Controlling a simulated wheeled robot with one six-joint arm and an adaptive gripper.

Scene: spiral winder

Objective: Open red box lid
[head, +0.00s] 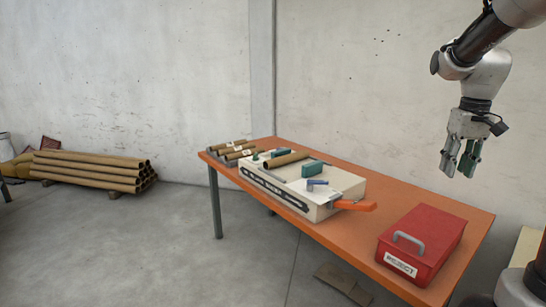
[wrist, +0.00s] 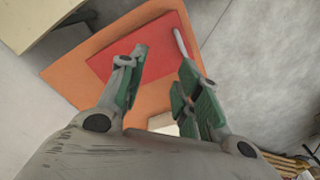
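A red box (head: 424,243) with a closed lid stands at the near right end of the orange table. The handle (wrist: 181,44) shows there at the box's right edge.
The orange table (head: 385,187) also bears a cream winder machine (head: 284,194) with an orange handle (head: 355,205), left of the box. Cardboard tubes (head: 231,149) lie at its far end. Tubes are stacked on the floor (head: 90,170). The tabletop behind the box is clear.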

